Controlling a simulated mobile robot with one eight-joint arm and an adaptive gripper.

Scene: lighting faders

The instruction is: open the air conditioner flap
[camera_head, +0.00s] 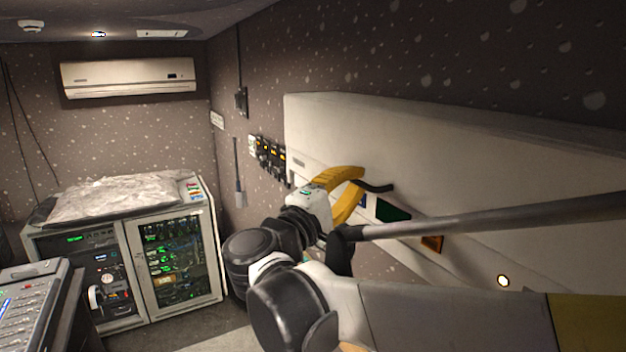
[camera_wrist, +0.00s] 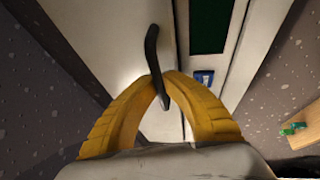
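A large white air conditioner (camera_head: 440,150) is mounted on the right wall, close to my arm. A curved black handle (camera_head: 378,187) stands out from its front; it also shows in the wrist view (camera_wrist: 152,50). My gripper (camera_head: 361,180), with yellow fingers, is at this handle. In the wrist view its fingertips (camera_wrist: 163,76) come together around the handle, and the handle's end sticks out between the fingers toward the camera. The gripper appears shut on it. My arm hides part of the unit's lower front. I cannot see an open gap at the flap.
A smaller white wall unit (camera_head: 130,78) hangs on the far wall. An equipment rack (camera_head: 175,260) with a crumpled cover on top stands below it. A mixing console (camera_head: 30,305) is at the lower left. Switches (camera_head: 268,155) are on the right wall.

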